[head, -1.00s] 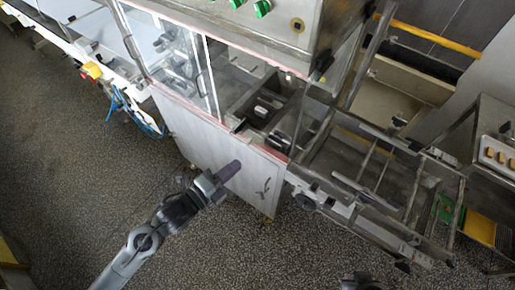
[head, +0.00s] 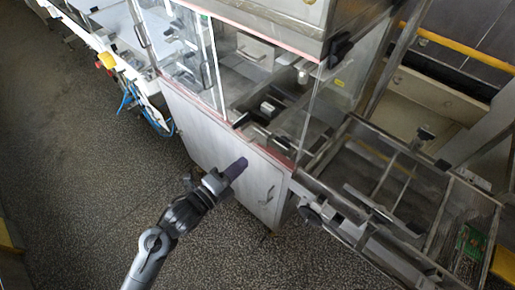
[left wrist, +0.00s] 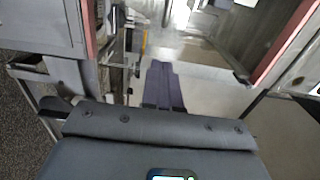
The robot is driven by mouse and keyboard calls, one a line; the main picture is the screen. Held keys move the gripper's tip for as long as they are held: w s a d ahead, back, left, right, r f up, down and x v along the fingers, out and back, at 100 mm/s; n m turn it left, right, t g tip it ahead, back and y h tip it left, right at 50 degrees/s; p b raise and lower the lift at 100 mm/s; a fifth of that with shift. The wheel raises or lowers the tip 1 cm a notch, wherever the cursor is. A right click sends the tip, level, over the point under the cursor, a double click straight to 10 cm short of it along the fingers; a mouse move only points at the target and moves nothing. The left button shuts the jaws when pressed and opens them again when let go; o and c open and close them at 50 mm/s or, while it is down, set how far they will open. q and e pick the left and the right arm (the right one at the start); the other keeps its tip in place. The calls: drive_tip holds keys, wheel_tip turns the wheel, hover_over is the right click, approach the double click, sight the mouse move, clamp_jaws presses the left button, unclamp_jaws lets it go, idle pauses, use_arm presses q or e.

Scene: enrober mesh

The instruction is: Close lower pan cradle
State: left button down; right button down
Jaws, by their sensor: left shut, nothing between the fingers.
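An open metal frame with crossbars (head: 362,214) sticks out to the right of the machine in the head view. I cannot tell for sure which part is the lower pan cradle; this frame may be it or hold it. My left gripper (head: 238,167) is shut and empty, its dark purple fingertips in front of the grey cabinet panel (head: 205,130), left of the frame. I cannot tell whether it touches the panel. In the left wrist view the shut fingers (left wrist: 163,85) point at a pale surface. My right gripper is not in view.
The machine's clear guard (head: 195,55) stands above the panel. A dark handle (head: 267,196) is on the panel's right part. A conveyor line with a blue hose (head: 150,115) is at the left. The speckled floor (head: 80,170) in front is clear.

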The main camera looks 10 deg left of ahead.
sight(265, 143)
use_arm(q)
drive_tip(key=x, duration=0.6)
drive_tip(key=shift+s+r, duration=0.1)
drive_tip(key=shift+r, duration=0.05)
drive_tip(key=shift+p+x, duration=0.3)
drive_tip(key=shift+x, duration=0.55)
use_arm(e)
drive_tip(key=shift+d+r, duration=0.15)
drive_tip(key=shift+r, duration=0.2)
